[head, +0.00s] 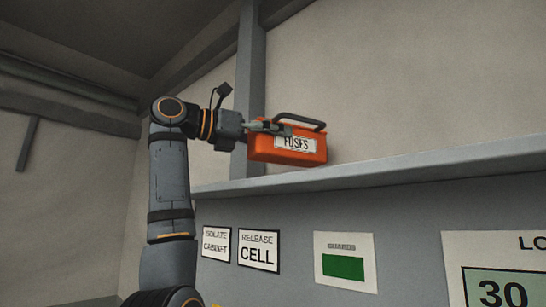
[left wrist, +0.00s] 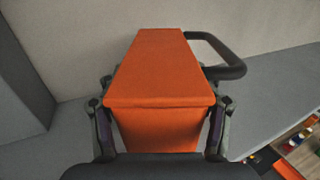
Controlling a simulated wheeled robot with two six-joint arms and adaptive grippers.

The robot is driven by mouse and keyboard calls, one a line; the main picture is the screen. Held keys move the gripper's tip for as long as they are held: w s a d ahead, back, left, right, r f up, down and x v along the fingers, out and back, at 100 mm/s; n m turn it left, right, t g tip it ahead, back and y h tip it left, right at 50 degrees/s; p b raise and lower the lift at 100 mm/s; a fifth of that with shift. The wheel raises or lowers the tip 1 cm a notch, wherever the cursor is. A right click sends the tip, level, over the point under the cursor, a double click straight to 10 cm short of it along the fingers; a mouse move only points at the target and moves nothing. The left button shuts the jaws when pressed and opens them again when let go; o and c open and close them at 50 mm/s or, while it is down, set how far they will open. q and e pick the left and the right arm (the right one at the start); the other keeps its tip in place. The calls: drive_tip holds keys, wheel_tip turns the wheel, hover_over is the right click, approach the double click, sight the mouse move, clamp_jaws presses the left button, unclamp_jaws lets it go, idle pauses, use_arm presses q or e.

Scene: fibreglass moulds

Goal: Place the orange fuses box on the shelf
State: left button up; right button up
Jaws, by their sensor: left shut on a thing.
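The orange fuses box (head: 314,157) has a white "FUSES" label and a dark handle on top. My left gripper (head: 272,128) is shut on it from its left end. In the left wrist view the orange box (left wrist: 158,75) lies between the two fingers, with its dark handle looping out to the right. The grey shelf (head: 430,166) runs along the wall. In the head view the box appears just over the shelf's left part; I cannot tell whether its underside touches the shelf. My right gripper is out of view.
A grey upright post (head: 249,60) stands behind the box. Below the shelf hang signs, including "RELEASE CELL" (head: 259,250) and a green-panel sign (head: 344,264). The shelf to the right of the box looks clear. Small coloured items (left wrist: 297,141) show low in the left wrist view.

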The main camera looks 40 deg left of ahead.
sight(273, 158)
use_arm(q)
drive_tip(key=shift+a+f, duration=0.3)
drive_tip(key=shift+d+f, duration=0.1)
drive_tip(key=shift+d, duration=0.15)
drive_tip(key=f, duration=0.3)
drive_tip(key=shift+w+d, duration=0.1)
drive_tip(key=shift+w, duration=0.25)
drive_tip(key=shift+a+f, duration=0.35)
drive_tip(key=shift+s, duration=0.1)
drive_tip(key=shift+d+f, duration=0.1)
drive_tip(key=shift+d, duration=0.15)
drive_tip(key=o, duration=1.6)
drive_tip(key=shift+d, duration=0.1)
drive_tip(key=shift+o, duration=0.6)
drive_tip(key=shift+a, duration=0.2)
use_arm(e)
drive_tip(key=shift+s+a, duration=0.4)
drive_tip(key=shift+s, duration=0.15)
